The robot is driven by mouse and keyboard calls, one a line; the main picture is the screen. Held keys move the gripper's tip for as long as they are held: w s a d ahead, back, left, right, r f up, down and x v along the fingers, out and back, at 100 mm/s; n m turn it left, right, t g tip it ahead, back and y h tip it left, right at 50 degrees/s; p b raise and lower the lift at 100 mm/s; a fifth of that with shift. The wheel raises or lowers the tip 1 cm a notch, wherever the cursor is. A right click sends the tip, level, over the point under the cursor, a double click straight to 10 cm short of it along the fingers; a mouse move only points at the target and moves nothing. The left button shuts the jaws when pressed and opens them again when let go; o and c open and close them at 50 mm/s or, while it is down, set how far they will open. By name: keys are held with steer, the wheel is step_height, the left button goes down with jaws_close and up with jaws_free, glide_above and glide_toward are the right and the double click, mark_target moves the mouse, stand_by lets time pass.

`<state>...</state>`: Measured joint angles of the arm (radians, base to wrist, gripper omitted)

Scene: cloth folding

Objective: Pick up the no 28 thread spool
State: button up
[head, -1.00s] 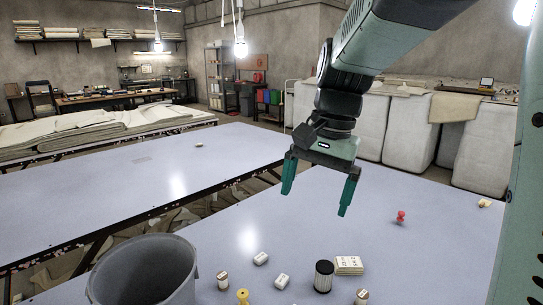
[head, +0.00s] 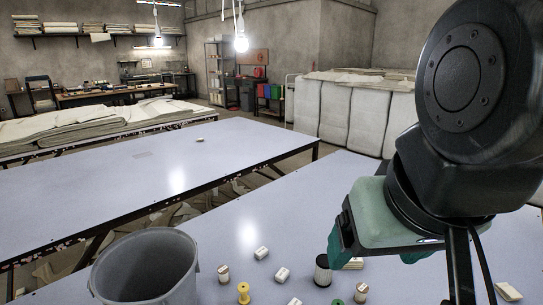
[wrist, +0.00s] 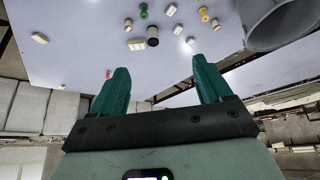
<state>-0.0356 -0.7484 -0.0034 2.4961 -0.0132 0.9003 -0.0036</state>
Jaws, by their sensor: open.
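Several small spools and blocks lie on the blue-grey table (head: 215,250). They include a dark spool with pale ends (head: 323,271), a yellow spool (head: 243,292), a green spool (head: 337,302), and small whitish pieces (head: 223,273) with labels too small to read. I cannot tell which is no 28. My gripper (head: 375,256) is open and empty above the table, to the right of the dark spool. In the wrist view the dark spool (wrist: 153,37), green spool (wrist: 143,11) and yellow spool (wrist: 204,14) lie beyond the fingertips.
A grey bin (head: 145,268) stands at the front left, close to the spools. A pale block (head: 508,291) lies at the right, and a red pin (wrist: 108,73) shows by a finger in the wrist view. A second table (head: 150,175) stands behind, across a gap.

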steer(key=shift+c, duration=0.7)
